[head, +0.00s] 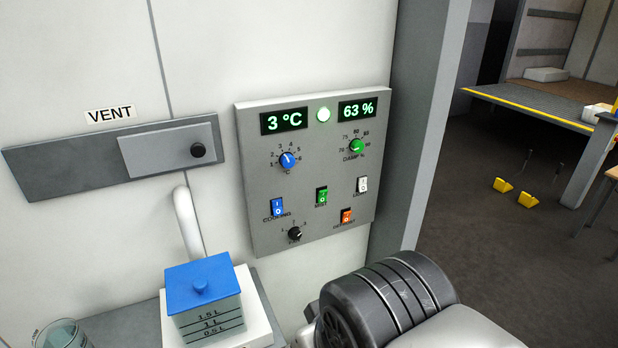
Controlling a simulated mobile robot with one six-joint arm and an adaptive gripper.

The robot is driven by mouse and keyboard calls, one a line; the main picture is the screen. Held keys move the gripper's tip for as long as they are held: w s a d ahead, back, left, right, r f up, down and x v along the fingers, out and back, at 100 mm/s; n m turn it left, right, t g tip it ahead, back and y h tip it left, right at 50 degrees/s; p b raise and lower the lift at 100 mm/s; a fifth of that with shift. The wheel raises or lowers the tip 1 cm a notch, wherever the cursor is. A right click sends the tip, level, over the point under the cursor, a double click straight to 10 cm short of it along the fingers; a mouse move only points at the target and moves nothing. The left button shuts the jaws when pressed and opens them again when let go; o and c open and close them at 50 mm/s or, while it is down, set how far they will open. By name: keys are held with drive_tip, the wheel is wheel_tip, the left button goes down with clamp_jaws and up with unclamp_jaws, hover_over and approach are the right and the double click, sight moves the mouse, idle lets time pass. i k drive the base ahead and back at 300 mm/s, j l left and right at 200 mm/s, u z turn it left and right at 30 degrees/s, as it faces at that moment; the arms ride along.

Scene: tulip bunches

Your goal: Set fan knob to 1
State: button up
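The fan knob (295,233) is a small black knob at the lower left of the grey control panel (257,180) in the head view. Small marks sit around it, with a 2 above and a 3 at the upper right. Its pointer is too small to read for certain. The label under it is partly covered by the knob. My gripper is not in view; only a part of my arm shows at the bottom, below and to the right of the knob and apart from it.
The panel also has a blue temperature knob (288,160), a green damp knob (356,146) and several rocker switches. A vent slider (170,149) is at left. A blue-lidded container (205,290) stands below. Open floor lies at right, with yellow chocks (503,185).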

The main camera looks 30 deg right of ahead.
sight(295, 234)
drive_tip(key=i+j+z, duration=0.15)
drive_tip(key=z, duration=0.25)
drive_tip(key=i+j+z, duration=0.15)
drive_tip(key=j+z, duration=0.25)
